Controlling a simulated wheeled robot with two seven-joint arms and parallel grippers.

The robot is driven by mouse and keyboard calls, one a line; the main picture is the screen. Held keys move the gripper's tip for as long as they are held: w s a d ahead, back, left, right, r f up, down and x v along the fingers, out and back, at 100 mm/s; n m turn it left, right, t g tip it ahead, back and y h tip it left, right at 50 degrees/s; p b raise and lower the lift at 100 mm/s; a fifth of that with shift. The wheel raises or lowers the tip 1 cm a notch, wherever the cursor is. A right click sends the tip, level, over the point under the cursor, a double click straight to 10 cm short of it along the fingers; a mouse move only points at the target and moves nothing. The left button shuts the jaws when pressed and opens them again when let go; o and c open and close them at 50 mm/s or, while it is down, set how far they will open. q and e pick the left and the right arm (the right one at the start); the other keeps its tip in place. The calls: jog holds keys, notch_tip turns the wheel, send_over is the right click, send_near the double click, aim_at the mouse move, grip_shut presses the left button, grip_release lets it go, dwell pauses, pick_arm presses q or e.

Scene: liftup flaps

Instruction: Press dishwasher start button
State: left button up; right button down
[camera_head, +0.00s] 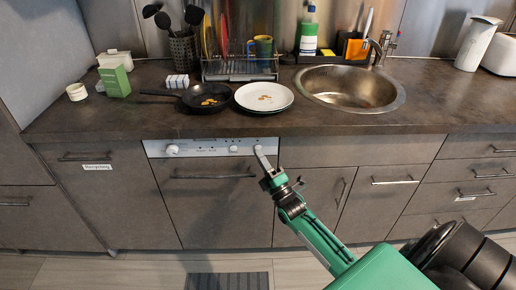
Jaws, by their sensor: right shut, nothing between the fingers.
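The dishwasher (212,200) is built in under the counter, with a dark front and a long bar handle. Its white control panel (190,149) runs along the top, with a round knob (172,150) at the left and small buttons (234,149) toward the right. My right gripper (262,152) is shut and empty, with its fingertips in front of the right end of the panel. The fingers hide part of the panel there. I cannot tell whether the tips touch it. My left gripper is not in view.
The counter (150,117) above holds a black pan (198,97), a white plate (264,97), a dish rack (240,68) and a round sink (350,89). Cabinets and drawers (381,181) flank the dishwasher. A striped mat (229,281) lies on the floor.

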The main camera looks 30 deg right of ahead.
jog(key=shift+w, duration=0.1)
dwell(0.3)
jog(key=shift+w+d, duration=0.2)
jog(key=shift+w, duration=0.1)
jog(key=shift+w+d, duration=0.2)
jog(key=shift+w, duration=0.05)
dwell(0.6)
dwell(0.4)
jog(key=shift+s+a, duration=0.4)
jog(key=shift+s, duration=0.25)
jog(key=s+a+p, duration=0.1)
jog(key=s+p, duration=0.1)
jog(key=s, duration=0.1)
jog(key=s+a+p, duration=0.1)
jog(key=shift+s+a, duration=0.15)
jog(key=shift+a, duration=0.15)
